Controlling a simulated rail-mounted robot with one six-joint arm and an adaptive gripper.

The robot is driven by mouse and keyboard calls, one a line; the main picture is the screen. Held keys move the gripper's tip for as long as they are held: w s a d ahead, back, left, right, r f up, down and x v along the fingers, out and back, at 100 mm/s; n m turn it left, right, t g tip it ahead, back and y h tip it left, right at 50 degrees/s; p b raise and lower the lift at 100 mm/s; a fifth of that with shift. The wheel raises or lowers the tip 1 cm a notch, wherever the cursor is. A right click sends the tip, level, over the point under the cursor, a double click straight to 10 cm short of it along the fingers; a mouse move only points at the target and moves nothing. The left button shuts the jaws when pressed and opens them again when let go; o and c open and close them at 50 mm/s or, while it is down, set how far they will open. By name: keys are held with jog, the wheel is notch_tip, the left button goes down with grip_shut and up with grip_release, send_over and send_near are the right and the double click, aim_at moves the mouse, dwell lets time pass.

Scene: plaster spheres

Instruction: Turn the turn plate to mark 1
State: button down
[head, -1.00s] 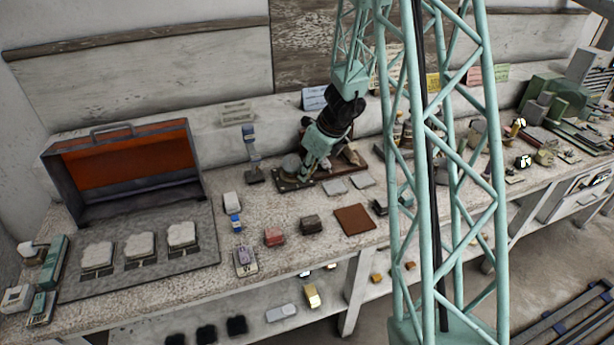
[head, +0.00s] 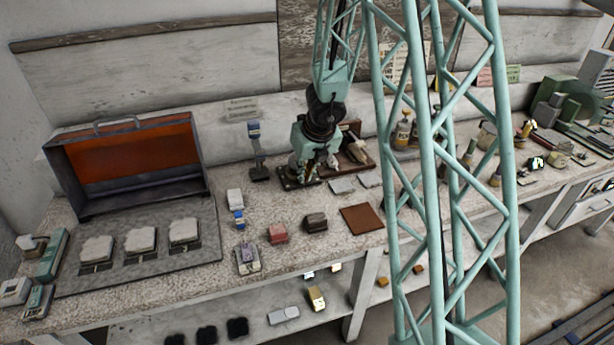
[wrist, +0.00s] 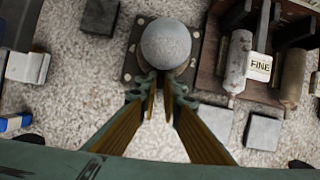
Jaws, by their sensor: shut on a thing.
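The turn plate is a dark square base with corner bolts (wrist: 130,77) carrying a pale grey plaster sphere (wrist: 166,43) in the wrist view. In the head view its base (head: 287,183) shows at the back of the bench, and my arm hides most of the rest. My gripper (wrist: 163,80) reaches to the near side of the sphere, and its fingers converge there. It is shut on the turn plate at that near side. The exact part held is hidden between the fingertips. I cannot make out mark 1.
A wooden tray (wrist: 208,82) with rollers and a block labelled FINE stands close on the right in the wrist view. Pale square tiles (wrist: 263,132) lie near it. A blue-topped stand (head: 256,150) is close on the left. A brown square mat (head: 362,219) lies in front.

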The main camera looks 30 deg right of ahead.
jog(key=shift+w+a+m, duration=0.1)
jog(key=shift+a+m, duration=0.15)
jog(key=shift+m, duration=0.15)
jog(key=shift+h, duration=0.3)
jog(key=c, duration=2.8)
grip_release()
jog(key=shift+d, duration=0.1)
